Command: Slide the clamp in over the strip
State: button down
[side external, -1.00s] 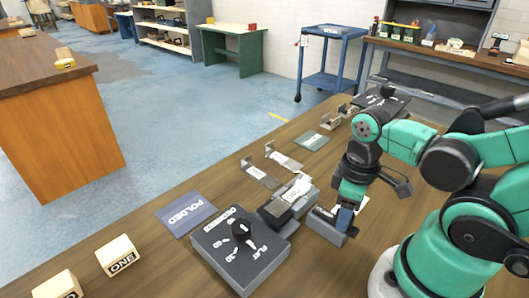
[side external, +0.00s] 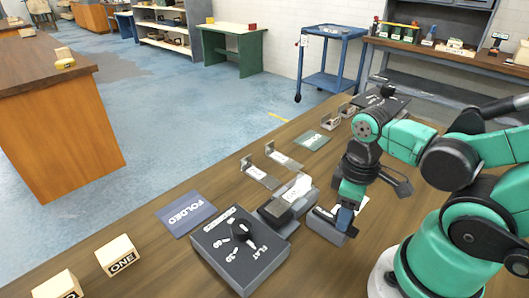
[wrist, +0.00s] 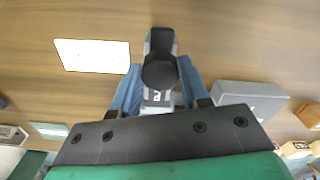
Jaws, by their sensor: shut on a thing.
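My gripper (side external: 346,217) points down at the bench beside the small grey bending fixture (side external: 285,212). In the wrist view its two blue fingers (wrist: 160,85) are closed around a dark round knob (wrist: 159,72) on a narrow grey slide, which looks like the clamp. In the side view the knob is hidden by the fingers, above a grey block (side external: 328,231). A pale strip with a white label (side external: 297,187) lies on the fixture, left of my gripper. I cannot tell whether the clamp overlaps the strip.
A grey dial box (side external: 240,250) with a black knob stands in front, beside a blue FOLDED card (side external: 186,214). Bent metal pieces (side external: 260,172) lie behind the fixture. Wooden blocks (side external: 118,257) are at front left. A white card (wrist: 92,55) lies near the fingers.

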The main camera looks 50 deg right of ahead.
dwell(0.4)
jog(key=shift+w+r, duration=0.1)
jog(key=shift+w, duration=3.9)
jog(key=shift+c, duration=2.1)
grip_release()
jog(key=shift+r, duration=2.75)
